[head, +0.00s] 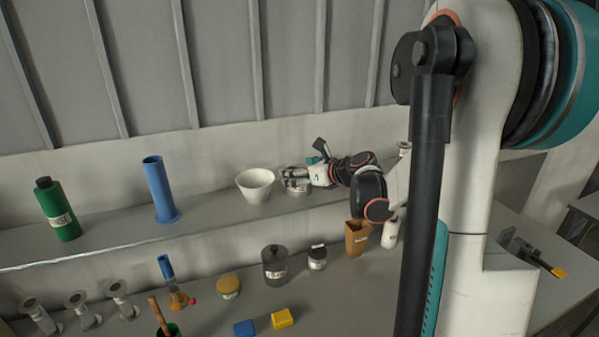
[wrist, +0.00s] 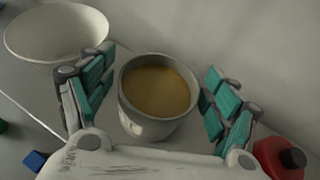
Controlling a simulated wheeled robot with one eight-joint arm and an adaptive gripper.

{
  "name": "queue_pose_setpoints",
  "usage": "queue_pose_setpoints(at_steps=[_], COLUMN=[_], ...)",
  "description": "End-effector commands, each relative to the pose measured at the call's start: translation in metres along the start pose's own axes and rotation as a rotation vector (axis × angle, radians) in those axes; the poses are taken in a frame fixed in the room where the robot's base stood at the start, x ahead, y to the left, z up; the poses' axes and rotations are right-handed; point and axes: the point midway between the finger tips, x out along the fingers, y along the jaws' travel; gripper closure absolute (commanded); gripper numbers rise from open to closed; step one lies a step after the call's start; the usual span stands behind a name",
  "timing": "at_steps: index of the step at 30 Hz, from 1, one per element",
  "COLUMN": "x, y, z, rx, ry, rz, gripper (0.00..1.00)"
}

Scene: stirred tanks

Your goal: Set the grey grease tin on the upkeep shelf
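The grey grease tin (wrist: 145,125) stands upright and open-topped in the wrist view, with yellow-brown grease inside and a pale label on its front. My gripper (wrist: 158,95) has its teal-padded fingers spread on either side of the tin, with a narrow gap showing at the left. In the head view my gripper (head: 293,180) is at the raised shelf (head: 205,218), just right of a white bowl.
The white bowl (head: 255,185) stands close to my gripper's left. A blue cylinder (head: 160,190) and green bottle (head: 58,210) stand farther left on the shelf. A red container (wrist: 280,160) is near the right finger. Jars, blocks and a brown box (head: 357,238) crowd the lower bench.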

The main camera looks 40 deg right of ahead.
Motion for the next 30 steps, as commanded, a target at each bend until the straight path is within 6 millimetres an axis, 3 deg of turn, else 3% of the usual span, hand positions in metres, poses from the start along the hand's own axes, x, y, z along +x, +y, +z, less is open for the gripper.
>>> queue_pose_setpoints(at_steps=[11, 24, 30], x=[-0.009, -0.093, -0.116], y=[0.000, -0.001, 0.000], z=[0.003, 0.003, 0.002], rx=[0.001, 0.002, 0.000], ry=[0.000, 0.000, 0.000], rz=[-0.001, -0.003, -0.001], gripper=[0.19, 0.19, 0.19])
